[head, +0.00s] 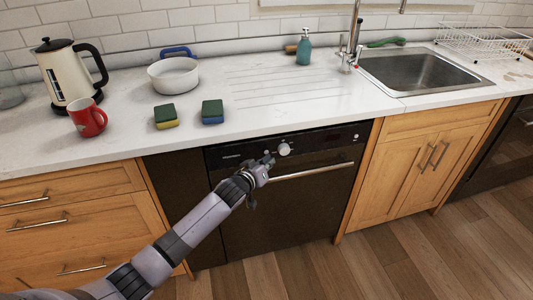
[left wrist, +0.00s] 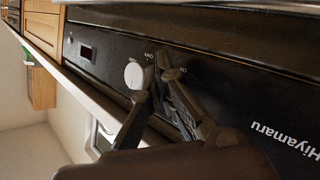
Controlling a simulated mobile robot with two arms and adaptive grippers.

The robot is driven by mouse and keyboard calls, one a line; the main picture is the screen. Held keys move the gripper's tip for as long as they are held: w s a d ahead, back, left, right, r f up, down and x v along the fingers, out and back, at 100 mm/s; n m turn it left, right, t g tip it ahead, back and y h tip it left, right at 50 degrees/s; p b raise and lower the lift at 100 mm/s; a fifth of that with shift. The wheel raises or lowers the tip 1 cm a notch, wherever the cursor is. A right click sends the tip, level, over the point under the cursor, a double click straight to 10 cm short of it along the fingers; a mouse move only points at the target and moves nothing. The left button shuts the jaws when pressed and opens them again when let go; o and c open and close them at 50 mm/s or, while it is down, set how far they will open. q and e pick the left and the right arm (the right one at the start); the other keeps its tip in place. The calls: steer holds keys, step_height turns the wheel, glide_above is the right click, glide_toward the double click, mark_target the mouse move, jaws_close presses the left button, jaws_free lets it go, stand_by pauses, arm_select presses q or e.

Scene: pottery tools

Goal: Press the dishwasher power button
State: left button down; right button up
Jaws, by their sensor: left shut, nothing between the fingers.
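The dishwasher (head: 285,215) is a black front under the counter, with a control strip along its top and a metal bar handle (head: 315,171). A round white knob (head: 284,149) sits on the strip; it also shows in the left wrist view (left wrist: 134,75). My left gripper (head: 269,158) is shut and empty, at the strip just left of the knob. In the left wrist view its fingertips (left wrist: 161,68) are close against the panel beside the knob, near small white lettering. I cannot tell whether they touch. The power button is not clearly visible; the fingers may cover it.
The counter above holds a kettle (head: 70,76), red mug (head: 88,118), white pot (head: 174,76), two sponges (head: 166,117) (head: 212,111) and a soap bottle (head: 304,48). A sink (head: 420,75) is at the right. The wooden floor (head: 420,260) in front is clear.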

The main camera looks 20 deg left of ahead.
arm_select(q)
steer(key=shift+w+a, duration=0.2)
steer(key=shift+w, duration=0.1)
steer(key=shift+w+a, duration=0.1)
steer(key=shift+w, duration=0.05)
stand_by(0.4)
steer(key=shift+s+d+r+p, duration=0.1)
steer(key=shift+s+d+p, duration=0.25)
steer(key=shift+s+p, duration=0.15)
steer(key=s+d+p, duration=0.3)
steer(key=s+p, duration=0.1)
steer(key=s, duration=0.1)
steer(key=shift+d, duration=0.2)
stand_by(0.4)
